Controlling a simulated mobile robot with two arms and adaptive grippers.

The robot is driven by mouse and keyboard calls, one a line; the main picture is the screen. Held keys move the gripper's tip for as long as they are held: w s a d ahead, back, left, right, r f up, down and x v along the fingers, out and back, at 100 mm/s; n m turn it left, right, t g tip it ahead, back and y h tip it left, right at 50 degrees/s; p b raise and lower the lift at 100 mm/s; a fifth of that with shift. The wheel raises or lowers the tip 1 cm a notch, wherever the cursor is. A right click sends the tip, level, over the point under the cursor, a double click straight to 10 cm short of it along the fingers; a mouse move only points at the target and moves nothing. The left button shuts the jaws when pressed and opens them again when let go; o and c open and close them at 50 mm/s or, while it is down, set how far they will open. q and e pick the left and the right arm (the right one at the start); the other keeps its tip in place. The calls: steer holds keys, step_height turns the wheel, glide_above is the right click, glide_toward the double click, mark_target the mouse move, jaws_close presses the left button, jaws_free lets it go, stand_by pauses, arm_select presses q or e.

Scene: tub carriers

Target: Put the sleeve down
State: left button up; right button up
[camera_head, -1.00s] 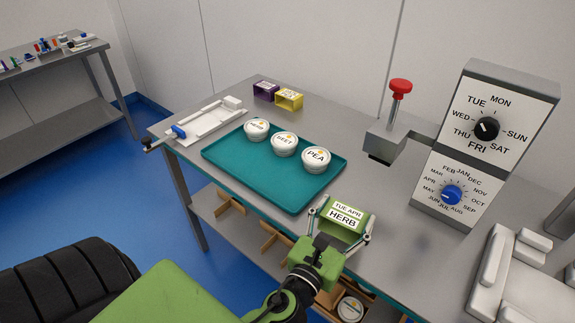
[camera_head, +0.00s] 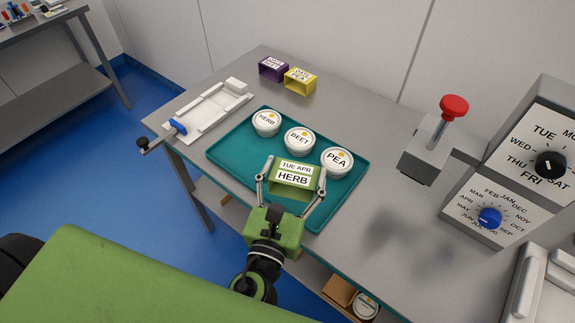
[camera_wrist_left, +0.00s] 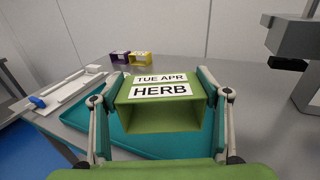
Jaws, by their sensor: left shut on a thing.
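My left gripper (camera_head: 292,190) is shut on a green sleeve (camera_head: 294,176) marked TUE APR and HERB. The sleeve is a hollow, open-ended box; in the left wrist view (camera_wrist_left: 162,105) its open end faces me and it looks empty. It is held over the front part of the teal tray (camera_head: 232,158); I cannot tell the gap beneath it. Three white tubs stand in a row on the tray behind it: the HERB tub (camera_head: 266,122), the BEET tub (camera_head: 299,139) and the PEA tub (camera_head: 337,161). My right gripper is not in view.
A purple sleeve (camera_head: 273,69) and a yellow sleeve (camera_head: 300,81) stand at the back of the table. A white slide fixture (camera_head: 210,108) lies left of the tray. A stamp press with red knob (camera_head: 454,107) and dial box (camera_head: 489,217) stand right.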

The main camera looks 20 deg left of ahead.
mark_target(294, 166)
arm_select(q)
steer(key=w, duration=0.1)
steer(key=w+a+f, duration=0.1)
steer(key=shift+w+f, duration=0.1)
steer(key=shift+w, duration=0.2)
steer(key=w+f+b, duration=0.1)
steer(key=w+a+f+b, duration=0.1)
steer(key=f, duration=0.1)
steer(key=w+f+b, duration=0.2)
steer(key=shift+w+a+f, duration=0.1)
steer(key=shift+a+f, duration=0.05)
steer(key=shift+a, duration=0.15)
steer(key=shift+w, duration=0.15)
steer(key=shift+w+a+f, duration=0.1)
steer(key=shift+f, duration=0.15)
steer(key=f+b, duration=0.3)
steer(key=shift+w+a+b, duration=0.1)
steer(key=shift+w+b, duration=0.15)
steer(key=shift+b, duration=0.05)
steer(key=shift+f+b, duration=0.3)
steer(key=shift+b, duration=0.05)
steer(key=shift+f, duration=0.1)
steer(key=o, duration=0.9)
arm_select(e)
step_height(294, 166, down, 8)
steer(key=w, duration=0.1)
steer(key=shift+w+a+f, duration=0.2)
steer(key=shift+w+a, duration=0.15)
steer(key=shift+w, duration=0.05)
